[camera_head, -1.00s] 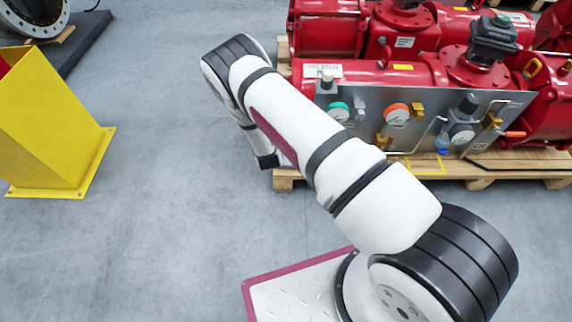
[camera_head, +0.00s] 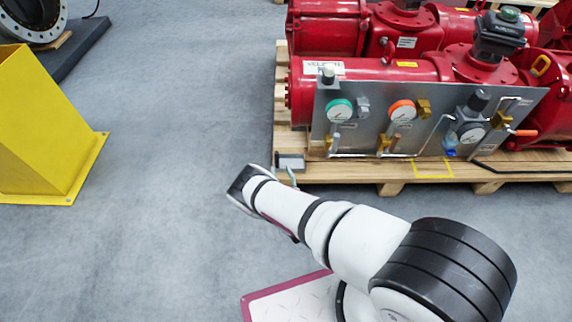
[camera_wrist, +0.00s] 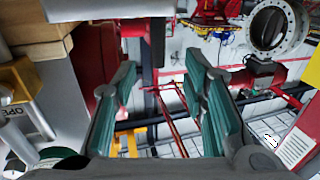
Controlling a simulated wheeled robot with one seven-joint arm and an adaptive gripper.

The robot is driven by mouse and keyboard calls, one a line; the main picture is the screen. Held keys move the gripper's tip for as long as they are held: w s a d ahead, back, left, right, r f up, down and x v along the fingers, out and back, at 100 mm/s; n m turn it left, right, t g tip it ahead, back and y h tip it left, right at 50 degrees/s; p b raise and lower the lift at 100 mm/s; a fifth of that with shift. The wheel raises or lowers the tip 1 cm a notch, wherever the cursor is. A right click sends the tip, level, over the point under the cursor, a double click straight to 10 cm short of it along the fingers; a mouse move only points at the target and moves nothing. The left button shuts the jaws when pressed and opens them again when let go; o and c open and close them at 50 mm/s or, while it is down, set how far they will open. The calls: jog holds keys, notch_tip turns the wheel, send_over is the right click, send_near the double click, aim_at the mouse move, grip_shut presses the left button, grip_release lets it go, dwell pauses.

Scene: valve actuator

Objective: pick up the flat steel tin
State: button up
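A small flat grey rectangular thing with a dark edge (camera_head: 291,162) shows at the near left corner of the wooden pallet in the head view. It may be the flat steel tin, but it is too small to be sure. My gripper is mostly hidden behind my arm there; a thin teal finger (camera_head: 292,178) shows just in front of the grey thing. In the wrist view my gripper (camera_wrist: 162,78) has its two teal fingers wide apart with nothing between them. No tin can be made out in the wrist view.
Red valve actuators (camera_head: 380,88) and a grey gauge panel (camera_head: 430,118) stand on the wooden pallet (camera_head: 345,174). A yellow stand (camera_head: 40,130) is at the left. Open grey floor lies between. The wrist view faces a flanged ring (camera_wrist: 272,28) and dark rails.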

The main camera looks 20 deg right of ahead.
aim_at(278, 158)
jog(key=w+b, duration=0.1)
jog(key=w, duration=0.2)
jog(key=w+b, duration=0.1)
jog(key=w, duration=0.2)
jog(key=w+b, duration=0.1)
jog(key=w, duration=0.1)
jog(key=shift+w+d+b, duration=0.3)
jog(key=shift+w+b, duration=0.1)
grip_shut()
